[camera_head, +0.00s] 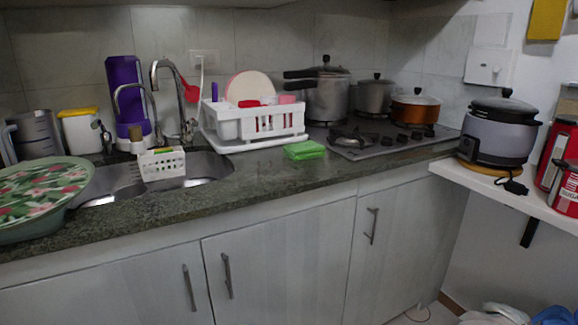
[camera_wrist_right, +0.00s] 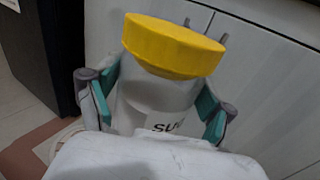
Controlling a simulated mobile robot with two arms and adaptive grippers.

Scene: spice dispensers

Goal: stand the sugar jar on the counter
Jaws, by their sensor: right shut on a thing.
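The sugar jar (camera_wrist_right: 150,95) is in the right wrist view. It has a white body, a thick yellow lid (camera_wrist_right: 172,46) and a label whose visible letters begin "SU". My right gripper (camera_wrist_right: 157,105) is shut on it, with a teal-padded finger on each side of the body below the lid. The lower part of the jar is hidden. Cabinet doors show behind it. The dark stone counter (camera_head: 270,185) runs across the head view. Neither gripper nor the held jar shows in the head view.
On the counter are a floral tray (camera_head: 45,190), a sink (camera_head: 205,170), a dish rack (camera_head: 255,122), a green sponge (camera_head: 304,150) and a stove (camera_head: 365,143). Another white container with a yellow lid (camera_head: 80,130) stands at back left. The front counter right of the sink is clear.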

